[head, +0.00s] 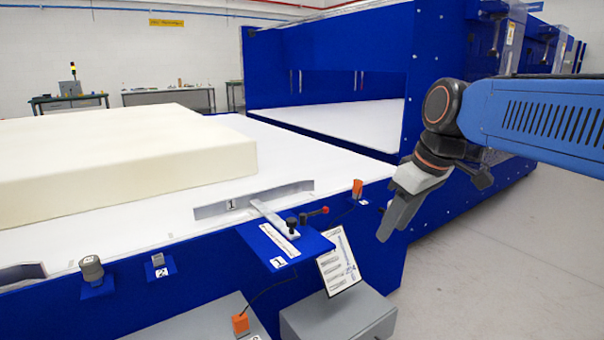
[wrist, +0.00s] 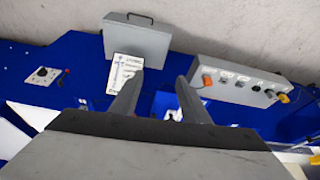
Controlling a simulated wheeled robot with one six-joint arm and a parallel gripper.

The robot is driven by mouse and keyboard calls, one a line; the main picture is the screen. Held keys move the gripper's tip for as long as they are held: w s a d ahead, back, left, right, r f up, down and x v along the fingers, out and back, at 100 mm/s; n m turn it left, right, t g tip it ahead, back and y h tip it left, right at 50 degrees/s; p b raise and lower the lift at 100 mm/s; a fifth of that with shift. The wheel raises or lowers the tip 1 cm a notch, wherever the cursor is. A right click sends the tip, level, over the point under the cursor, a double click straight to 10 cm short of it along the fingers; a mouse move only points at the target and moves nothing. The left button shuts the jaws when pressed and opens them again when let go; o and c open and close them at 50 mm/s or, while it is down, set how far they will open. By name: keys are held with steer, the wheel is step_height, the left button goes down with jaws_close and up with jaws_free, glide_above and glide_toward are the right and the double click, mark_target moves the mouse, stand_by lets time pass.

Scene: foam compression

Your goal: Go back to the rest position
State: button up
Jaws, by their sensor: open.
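My gripper (head: 392,228) hangs from my arm at the right of the head view, pointing down and left. It is beside the front edge of the blue machine (head: 330,60) and right of the small control shelf. In the wrist view my gripper (wrist: 157,97) shows two dark fingers spread apart with nothing between them. A large cream foam block (head: 120,155) lies on the white bed (head: 290,140) at the left, well apart from my gripper.
A blue shelf (head: 305,243) with a lever juts from the machine's front. Below it are a printed card (head: 338,262) and grey boxes (head: 340,318). In the wrist view, a control box (wrist: 240,78) with several knobs stands right of the fingers. Grey floor (head: 510,260) is clear at right.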

steer(key=s+d+f+m+h, duration=0.1)
steer(key=s+d+f+m, duration=0.2)
steer(key=s+d+f, duration=0.2)
steer(key=s+d+f+m+t+h, duration=0.1)
steer(key=s+d+f+m, duration=0.3)
steer(key=s+f, duration=0.7)
steer(key=shift+s+d+f+m+t, duration=0.35)
steer(key=shift+d+f, duration=0.1)
steer(key=shift+f, duration=0.15)
stand_by(0.4)
